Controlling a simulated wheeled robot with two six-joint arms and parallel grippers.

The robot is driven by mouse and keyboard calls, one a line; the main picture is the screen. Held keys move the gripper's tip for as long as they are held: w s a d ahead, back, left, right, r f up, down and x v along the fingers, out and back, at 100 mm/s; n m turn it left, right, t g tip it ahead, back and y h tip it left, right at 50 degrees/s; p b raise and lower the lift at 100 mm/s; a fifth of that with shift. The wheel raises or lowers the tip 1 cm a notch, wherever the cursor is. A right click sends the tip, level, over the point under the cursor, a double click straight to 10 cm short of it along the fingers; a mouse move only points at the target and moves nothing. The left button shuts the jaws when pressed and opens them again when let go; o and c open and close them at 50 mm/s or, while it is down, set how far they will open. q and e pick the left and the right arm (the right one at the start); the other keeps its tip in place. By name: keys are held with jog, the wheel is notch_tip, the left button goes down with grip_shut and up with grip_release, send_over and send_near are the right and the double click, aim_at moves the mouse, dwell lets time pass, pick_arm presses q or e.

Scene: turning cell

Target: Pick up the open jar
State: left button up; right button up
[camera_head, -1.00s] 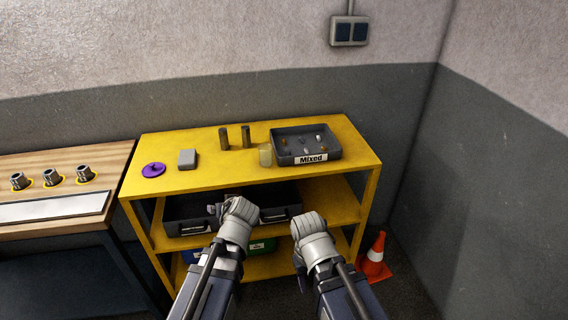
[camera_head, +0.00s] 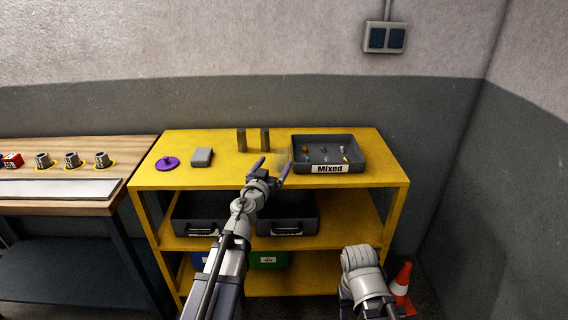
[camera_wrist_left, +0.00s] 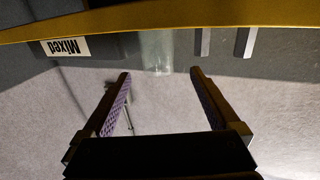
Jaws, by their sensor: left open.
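The open jar (camera_head: 282,157) is a pale, see-through glass on the yellow shelf's top, just left of the tray marked Mixed. In the left wrist view, which is upside down, the jar (camera_wrist_left: 157,50) stands upright beyond the fingertips, in line with the gap between them. My left gripper (camera_head: 272,168) is open and empty in front of the jar. In the left wrist view its two fingers (camera_wrist_left: 160,75) are spread wide. My right arm's wrist (camera_head: 361,262) is low in front of the shelf's right side; its fingers do not show.
The Mixed tray (camera_head: 330,169) holds several small parts. Two dark upright blocks (camera_head: 253,141) stand behind the jar, to its left. A grey block (camera_head: 202,157) and a purple disc (camera_head: 167,163) lie further left. An orange cone (camera_head: 402,285) stands at the lower right.

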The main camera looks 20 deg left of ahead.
aim_at(279, 158)
pick_arm(q)
jog(key=w, duration=0.7)
jog(key=shift+w+d+f, duration=0.1)
jog(key=shift+d, duration=0.2)
jog(key=shift+c, duration=0.3)
jog(key=c, duration=1.4)
